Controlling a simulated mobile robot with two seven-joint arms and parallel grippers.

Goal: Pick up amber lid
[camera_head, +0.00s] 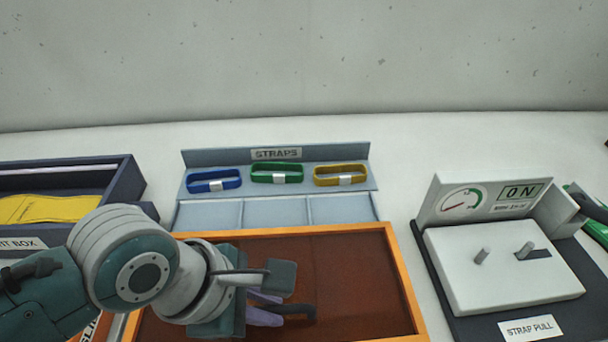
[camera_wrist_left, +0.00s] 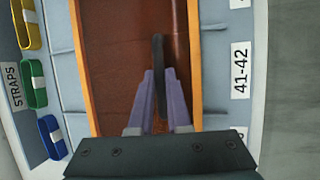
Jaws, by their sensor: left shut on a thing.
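The amber lid (camera_head: 350,270) is a see-through brown panel with an orange frame, at the bottom middle of the head view. It also fills the middle of the left wrist view (camera_wrist_left: 115,60). A dark handle (camera_head: 302,311) stands on the panel, and it also shows in the left wrist view (camera_wrist_left: 158,55). My left gripper (camera_head: 280,309) has its purple fingers on either side of this handle and is shut on it. The fingers also show in the left wrist view (camera_wrist_left: 160,90). The wrist hides the lid's left part. I cannot tell whether the lid is raised.
A grey straps tray (camera_head: 275,211) behind the lid holds a blue strap (camera_head: 213,187), a green strap (camera_head: 276,180) and a yellow strap (camera_head: 340,181). A strap-pull tester (camera_head: 500,280) stands right of the lid. A dark box (camera_head: 125,183) stands on the left.

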